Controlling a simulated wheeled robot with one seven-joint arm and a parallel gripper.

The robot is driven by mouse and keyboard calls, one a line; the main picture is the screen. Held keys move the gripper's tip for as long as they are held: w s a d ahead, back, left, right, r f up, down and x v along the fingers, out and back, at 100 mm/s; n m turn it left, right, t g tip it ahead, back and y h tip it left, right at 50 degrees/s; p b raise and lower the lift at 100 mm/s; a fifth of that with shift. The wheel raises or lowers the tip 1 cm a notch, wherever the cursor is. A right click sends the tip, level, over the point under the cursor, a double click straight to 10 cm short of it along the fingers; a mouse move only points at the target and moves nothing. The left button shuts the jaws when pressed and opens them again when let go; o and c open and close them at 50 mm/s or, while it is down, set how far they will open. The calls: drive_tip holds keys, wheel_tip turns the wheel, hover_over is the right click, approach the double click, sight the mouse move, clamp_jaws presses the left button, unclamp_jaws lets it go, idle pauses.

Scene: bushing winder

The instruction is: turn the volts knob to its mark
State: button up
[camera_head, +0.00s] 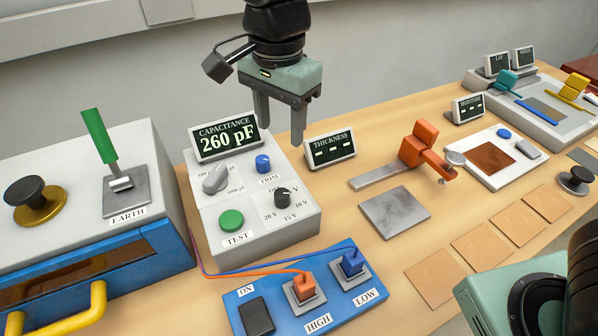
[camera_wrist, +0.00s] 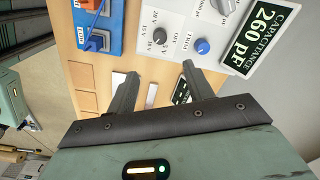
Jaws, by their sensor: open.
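The volts knob (camera_head: 282,197) is a small black knob on the right side of the pale grey capacitance box (camera_head: 262,236). Labels for 10 V, 15 V, 20 V and a partly hidden one stand around it. Its pointer is too small to read, and I cannot tell which label it faces. It also shows in the wrist view (camera_wrist: 158,37), beyond the fingertips. My gripper (camera_head: 280,132) is open and empty, pointing down above the back of the box. Its fingers also show in the wrist view (camera_wrist: 160,70); they are apart from the knob.
A blue trim knob (camera_head: 263,163), a grey selector knob (camera_head: 215,179) and a green test button (camera_head: 231,220) crowd the same panel. The capacitance display (camera_head: 226,138) reads 260 pF behind them. A thickness display (camera_head: 330,149) stands right. Cables run to the blue terminal board (camera_head: 275,290) in front.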

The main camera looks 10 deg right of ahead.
sight(282, 193)
drive_tip(key=f+p, duration=0.1)
drive_tip(key=f, duration=0.7)
drive_tip(key=f+p, duration=0.2)
drive_tip(key=f, duration=0.7)
drive_tip(key=shift+w+a+f, duration=0.1)
drive_tip(key=shift+a, duration=0.1)
drive_tip(key=c, duration=1)
